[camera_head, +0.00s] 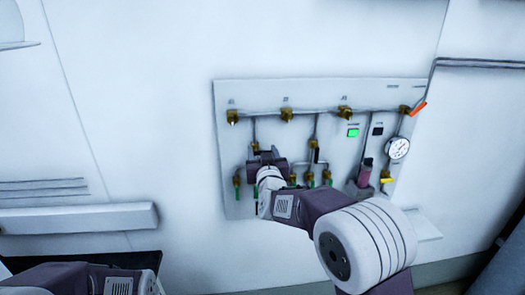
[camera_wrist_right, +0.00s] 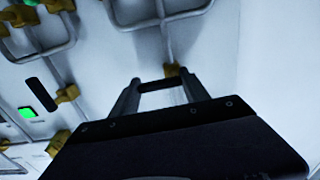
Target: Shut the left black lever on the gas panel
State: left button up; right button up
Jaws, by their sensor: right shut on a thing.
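The gas panel (camera_head: 250,92) is a pale board on the wall with brass valves and grey pipes. My right gripper (camera_head: 265,157) is at its left part and covers the left black lever in the head view. In the right wrist view, this left lever (camera_wrist_right: 160,85) is a dark bar between the fingertips of my right gripper (camera_wrist_right: 160,90), which is shut on it. The bar looks crosswise to the pipe behind it. Another black lever (camera_head: 316,155) is further right; it also shows in the wrist view (camera_wrist_right: 40,95), roughly along its pipe. My left gripper is out of view.
To the right on the panel are a lit green indicator (camera_head: 352,132), a round gauge (camera_head: 397,147) and an orange-red handle (camera_head: 418,108). Green-tipped outlets (camera_head: 327,178) line the lower part. A grey wall ledge (camera_head: 75,218) is at the left. The wall between is clear.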

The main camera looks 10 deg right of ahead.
jog(key=o, duration=1.4)
jog(key=shift+c, duration=0.2)
jog(key=s+b, duration=0.1)
jog(key=s, duration=0.8)
jog(key=shift+b, duration=0.4)
jog(key=shift+d, duration=0.1)
